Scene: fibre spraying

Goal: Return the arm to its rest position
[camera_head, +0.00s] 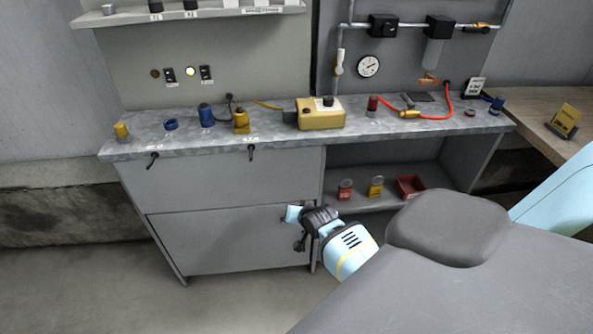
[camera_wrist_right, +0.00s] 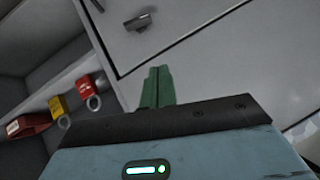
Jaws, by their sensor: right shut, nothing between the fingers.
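My right arm (camera_head: 345,250) reaches down in front of the grey cabinet below the bench. In the right wrist view the green fingers of my right gripper (camera_wrist_right: 158,88) are together, with nothing between them. They point toward the grey cabinet front (camera_wrist_right: 200,60), and I cannot tell how far away it is. In the head view the fingers cannot be made out. My left gripper is in neither view.
A grey bench (camera_head: 290,150) carries a yellow box (camera_head: 321,113) and a red hose (camera_head: 446,108). A dark handle (camera_wrist_right: 138,20) stands on the cabinet front. Floor at left is clear.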

